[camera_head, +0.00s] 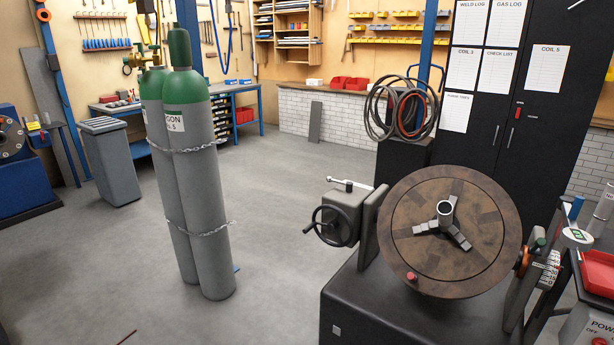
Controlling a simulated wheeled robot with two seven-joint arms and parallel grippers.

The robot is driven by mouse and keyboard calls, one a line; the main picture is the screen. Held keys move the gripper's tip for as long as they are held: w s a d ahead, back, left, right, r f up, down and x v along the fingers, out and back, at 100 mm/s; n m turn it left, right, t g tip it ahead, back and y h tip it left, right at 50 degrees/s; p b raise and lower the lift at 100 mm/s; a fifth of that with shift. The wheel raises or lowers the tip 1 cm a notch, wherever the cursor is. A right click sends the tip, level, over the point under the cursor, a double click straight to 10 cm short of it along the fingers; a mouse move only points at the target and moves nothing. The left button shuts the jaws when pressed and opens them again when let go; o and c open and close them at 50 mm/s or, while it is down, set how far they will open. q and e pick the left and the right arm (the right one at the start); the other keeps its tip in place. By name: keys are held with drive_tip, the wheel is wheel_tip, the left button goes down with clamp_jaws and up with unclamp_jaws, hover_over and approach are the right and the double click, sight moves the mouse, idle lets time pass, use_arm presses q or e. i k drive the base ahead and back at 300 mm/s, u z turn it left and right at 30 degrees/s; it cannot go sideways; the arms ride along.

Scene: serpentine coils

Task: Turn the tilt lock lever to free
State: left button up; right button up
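A welding positioner stands at the right, with a round brown table (403,233) tilted toward me and a jawed chuck (444,227) at its middle. On its left side is a grey gearbox (350,207) with a black handwheel (334,226). A short metal lever (350,184) with a pale knob at its left end lies about level on top of the gearbox. At the right side are an orange disc (522,262), a green knob (540,243) and a marked scale (546,270). No label shows which part is the tilt lock lever. Neither gripper is in view.
Chained gas cylinders (195,190) stand left of the positioner, with open grey floor (270,250) between. A black cabinet (520,110) and a stand with coiled hoses (402,160) are behind it.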

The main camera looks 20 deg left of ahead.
sight(348, 185)
drive_tip(key=u, duration=1.1)
drive_tip(key=i, duration=1.2)
drive_tip(key=u, duration=0.35)
drive_tip(key=i, duration=1.55)
drive_tip(key=z, duration=0.85)
